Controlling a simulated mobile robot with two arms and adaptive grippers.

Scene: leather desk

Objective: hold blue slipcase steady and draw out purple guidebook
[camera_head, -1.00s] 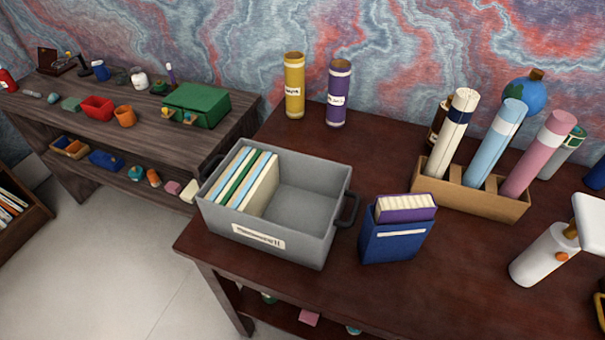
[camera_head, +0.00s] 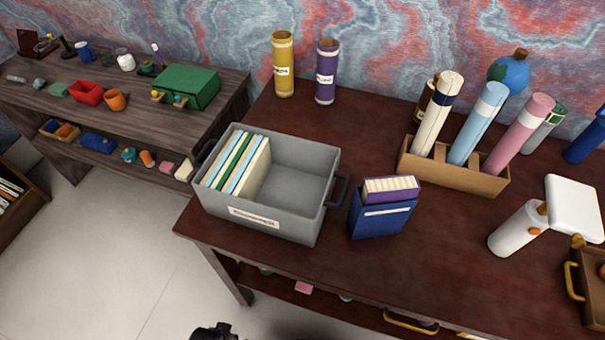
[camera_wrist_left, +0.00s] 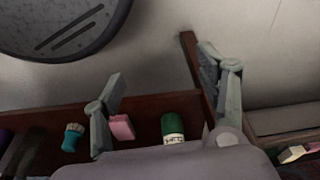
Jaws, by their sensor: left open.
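The blue slipcase (camera_head: 383,220) stands upright on the dark red desk, right of the grey bin, with a white label strip on its front. The purple guidebook (camera_head: 391,188) sits in it, with its purple cover and pale page edges showing above the slipcase's top. In the left wrist view my left gripper (camera_wrist_left: 165,90) is open and empty, its two fingers wide apart, with the desk's lower shelf behind them. A dark part at the bottom edge of the head view may be mine. Neither slipcase nor guidebook shows in the wrist view. My right gripper is not in view.
A grey bin (camera_head: 322,203) holding several thin books stands left of the slipcase. A wooden holder (camera_head: 451,176) with three rolled tubes is behind right. The desk in front of the slipcase is clear.

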